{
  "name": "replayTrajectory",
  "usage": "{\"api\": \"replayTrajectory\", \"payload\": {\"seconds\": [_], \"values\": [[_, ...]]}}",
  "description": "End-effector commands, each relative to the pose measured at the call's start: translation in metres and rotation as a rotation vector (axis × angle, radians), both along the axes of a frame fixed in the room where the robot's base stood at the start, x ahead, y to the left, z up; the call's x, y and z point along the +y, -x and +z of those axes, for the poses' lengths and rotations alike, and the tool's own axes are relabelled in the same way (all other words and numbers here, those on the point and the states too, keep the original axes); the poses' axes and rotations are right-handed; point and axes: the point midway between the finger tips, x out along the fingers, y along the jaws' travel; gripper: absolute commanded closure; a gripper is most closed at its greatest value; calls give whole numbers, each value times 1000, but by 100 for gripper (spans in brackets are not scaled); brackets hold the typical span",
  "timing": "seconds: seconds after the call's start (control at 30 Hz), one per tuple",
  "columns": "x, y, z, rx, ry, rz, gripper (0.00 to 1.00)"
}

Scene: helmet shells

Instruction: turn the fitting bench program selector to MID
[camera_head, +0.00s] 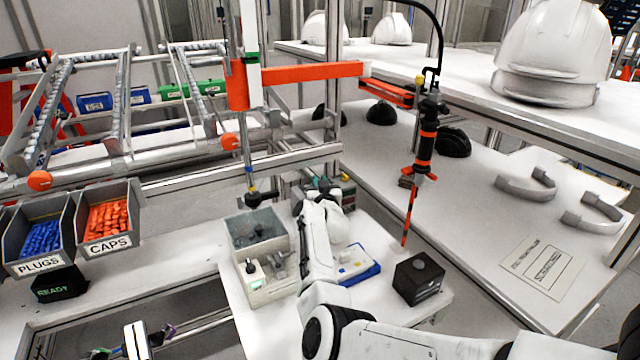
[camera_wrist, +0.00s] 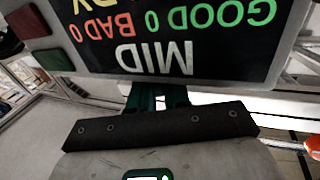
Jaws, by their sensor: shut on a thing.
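The fitting bench panel fills the top of the wrist view, upside down. Its dark display (camera_wrist: 180,40) reads MID in white, with GOOD 0 in green, BAD 0 in red and part of a yellow word cut off at the edge. My gripper (camera_wrist: 172,98) is shut at the panel's edge below the display, on what appears to be the program selector. The selector itself is hidden by the fingers and the dark gripper body. In the head view my arm reaches to the small panel unit (camera_head: 347,186) at the back of the bench and covers most of it.
A red button (camera_wrist: 27,22) and a green button (camera_wrist: 58,65) sit beside the display. A clear-topped fixture (camera_head: 258,235), a blue-and-white tray (camera_head: 358,262) and a black box (camera_head: 418,278) stand close around my arm. An orange-banded hanging screwdriver (camera_head: 424,150) is to the right.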

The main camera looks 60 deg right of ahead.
Motion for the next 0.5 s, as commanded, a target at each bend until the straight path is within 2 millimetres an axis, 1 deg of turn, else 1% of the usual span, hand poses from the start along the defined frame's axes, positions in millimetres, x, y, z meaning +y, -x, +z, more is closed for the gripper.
{"api": "replayTrajectory", "payload": {"seconds": [0.03,0.33,0.37,0.5], "values": [[1,0,-4,4,-7,3,100],[1,0,-5,5,-8,3,100],[1,0,-5,5,-8,3,82],[1,0,-5,5,-8,3,68]]}}
